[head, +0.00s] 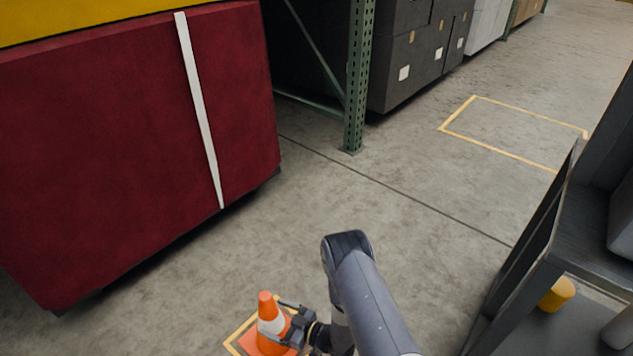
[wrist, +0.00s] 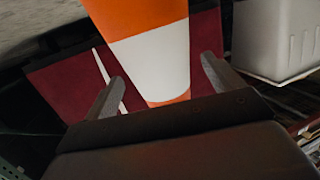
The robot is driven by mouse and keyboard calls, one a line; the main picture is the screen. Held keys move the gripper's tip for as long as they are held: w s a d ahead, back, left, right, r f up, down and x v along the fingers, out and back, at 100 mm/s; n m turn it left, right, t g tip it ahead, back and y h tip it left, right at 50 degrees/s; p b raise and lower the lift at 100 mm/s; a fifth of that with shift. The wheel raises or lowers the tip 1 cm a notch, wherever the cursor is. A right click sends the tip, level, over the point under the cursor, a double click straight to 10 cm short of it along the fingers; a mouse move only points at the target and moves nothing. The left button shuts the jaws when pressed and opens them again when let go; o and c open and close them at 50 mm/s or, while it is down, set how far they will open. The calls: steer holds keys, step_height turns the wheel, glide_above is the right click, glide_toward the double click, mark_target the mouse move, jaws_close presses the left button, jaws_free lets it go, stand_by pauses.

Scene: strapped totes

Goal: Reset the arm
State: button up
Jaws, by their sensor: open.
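My gripper (head: 292,318) is low in the head view, beside an orange and white traffic cone (head: 268,316). The cone stands upright on the floor inside a yellow-outlined square (head: 233,343). In the wrist view the cone (wrist: 155,55) fills the upper middle, beyond and between my two spread fingers (wrist: 163,85). The fingers look open, with gaps between them and the cone. My arm reaches down from the lower middle of the head view. The cone's base is partly hidden by my gripper.
A large dark red tote (head: 120,130) with a white strap (head: 200,110) stands at left. A green rack post (head: 358,80) and dark boxes (head: 415,60) stand behind. A dark shelf unit (head: 550,240) holding a yellow object (head: 556,294) is close at right. Middle floor is clear.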

steer(key=b+x, duration=0.1)
steer(key=x, duration=0.2)
steer(key=shift+f, duration=0.1)
steer(key=shift+d+r+p, duration=0.1)
steer(key=shift+r+p, duration=0.5)
steer(key=shift+r, duration=0.65)
steer(key=shift+f, duration=0.15)
